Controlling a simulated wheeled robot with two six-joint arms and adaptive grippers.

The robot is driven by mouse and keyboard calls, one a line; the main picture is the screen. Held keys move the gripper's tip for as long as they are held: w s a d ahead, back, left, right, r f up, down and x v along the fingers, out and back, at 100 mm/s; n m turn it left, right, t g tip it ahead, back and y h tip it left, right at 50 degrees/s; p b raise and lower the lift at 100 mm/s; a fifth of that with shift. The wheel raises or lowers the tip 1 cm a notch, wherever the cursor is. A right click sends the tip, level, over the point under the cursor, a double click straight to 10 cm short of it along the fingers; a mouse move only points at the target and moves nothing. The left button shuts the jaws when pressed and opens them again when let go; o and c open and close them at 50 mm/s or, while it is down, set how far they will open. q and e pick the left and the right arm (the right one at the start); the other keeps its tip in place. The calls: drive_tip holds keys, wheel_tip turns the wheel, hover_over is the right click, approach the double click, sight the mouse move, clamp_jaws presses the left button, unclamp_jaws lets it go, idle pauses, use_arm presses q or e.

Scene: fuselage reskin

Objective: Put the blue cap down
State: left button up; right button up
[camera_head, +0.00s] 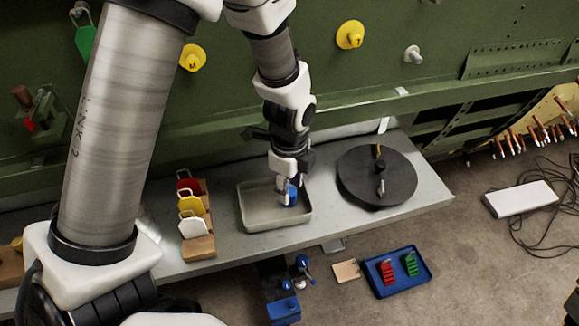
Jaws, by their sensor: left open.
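The blue cap (292,194) is in the right part of the shallow grey-beige tray (256,219) on the grey bench. My left gripper (286,190) points down into the tray, with its fingertips right at the cap. The gripper is open; whether its fingers still touch the cap is hard to tell at this size. The gripper hides part of the cap. My right gripper is not in view.
Left of the tray, a wooden rack (199,247) holds red, yellow and white tags. To the right lies a black round plate (376,178) with small parts. A blue tray (397,272) with red and green pieces lies lower down. Cables and a white box (519,199) are at far right.

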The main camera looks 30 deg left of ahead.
use_arm(q)
wheel_tip(320, 180, up, 9)
drive_tip(key=shift+r, duration=0.15)
